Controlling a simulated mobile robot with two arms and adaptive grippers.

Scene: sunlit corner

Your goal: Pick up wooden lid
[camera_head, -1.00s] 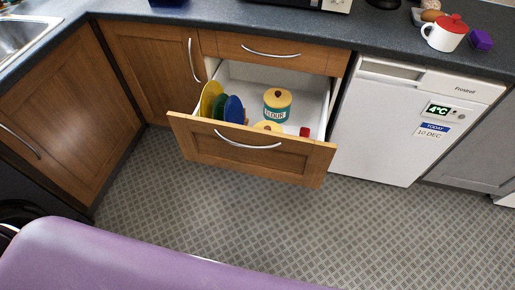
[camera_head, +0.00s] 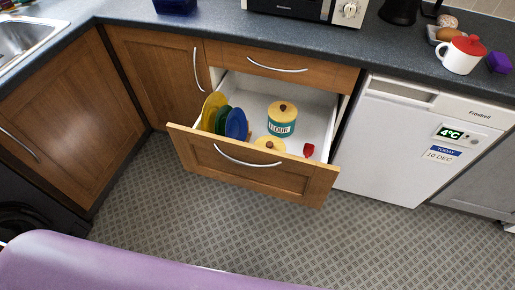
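A teal flour canister (camera_head: 281,124) stands in the open drawer. A wooden lid (camera_head: 283,107) with a dark knob sits on top of it. A second, similar pale lid (camera_head: 268,144) shows lower in the drawer, partly hidden behind the drawer front. Neither of my grippers is in view.
The open drawer (camera_head: 250,164) also holds yellow, green and blue plates (camera_head: 236,123) and a small red object (camera_head: 309,150). Patterned floor in front is clear.

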